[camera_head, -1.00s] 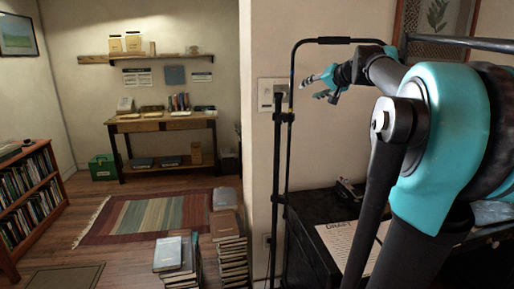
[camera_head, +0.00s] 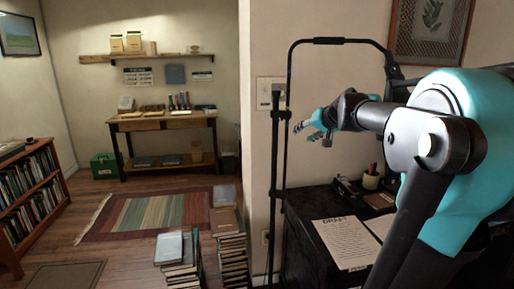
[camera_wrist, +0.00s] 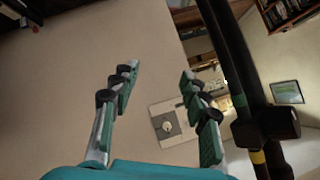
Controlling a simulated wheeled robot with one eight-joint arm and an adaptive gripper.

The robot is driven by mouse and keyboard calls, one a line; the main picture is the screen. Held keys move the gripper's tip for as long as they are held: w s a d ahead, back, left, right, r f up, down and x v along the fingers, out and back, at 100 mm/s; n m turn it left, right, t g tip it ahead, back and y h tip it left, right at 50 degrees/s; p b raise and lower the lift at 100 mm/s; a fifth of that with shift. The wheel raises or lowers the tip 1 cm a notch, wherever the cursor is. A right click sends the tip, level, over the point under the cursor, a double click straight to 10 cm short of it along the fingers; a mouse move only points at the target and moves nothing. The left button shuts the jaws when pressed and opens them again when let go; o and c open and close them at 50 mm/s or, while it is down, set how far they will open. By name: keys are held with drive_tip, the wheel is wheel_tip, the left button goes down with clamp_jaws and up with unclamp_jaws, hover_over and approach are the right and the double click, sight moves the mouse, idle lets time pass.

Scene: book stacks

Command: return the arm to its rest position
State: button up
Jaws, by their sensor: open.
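My gripper (camera_head: 306,128) is at the end of my black and teal arm, on the right side of the head view. It points left, in front of the wall and above the black cabinet (camera_head: 300,236). In the wrist view my gripper (camera_wrist: 156,95) has its two fingers spread apart, with nothing between them but the wall and a wall plate (camera_wrist: 167,124) behind. The gripper is open and empty. My arm hides part of the cabinet's right side.
A black metal frame (camera_head: 289,100) stands upright close beside my gripper. On the cabinet lie a sheet marked DRAFT (camera_head: 346,243) and a pen cup (camera_head: 371,180). Book stacks (camera_head: 231,250) stand on the floor at left of the wall corner. The striped rug (camera_head: 150,215) is clear.

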drive_tip(key=s+d+f+n+g+h, duration=0.1)
drive_tip(key=s+f+h, duration=0.1)
drive_tip(key=s+f, duration=0.55)
drive_tip(key=s+f+g+h, duration=0.1)
drive_tip(key=s+f, duration=0.4)
drive_tip(key=f, duration=0.6)
drive_tip(key=s+d+f+n+g+h, duration=0.1)
drive_tip(key=s+f+h, duration=0.1)
drive_tip(key=s+f, duration=0.6)
drive_tip(key=s+f+g, duration=0.2)
drive_tip(key=s+f, duration=0.6)
drive_tip(key=s, duration=0.1)
drive_tip(key=shift+s+a+g, duration=0.15)
drive_tip(key=shift+s+g, duration=0.05)
drive_tip(key=shift+g, duration=0.2)
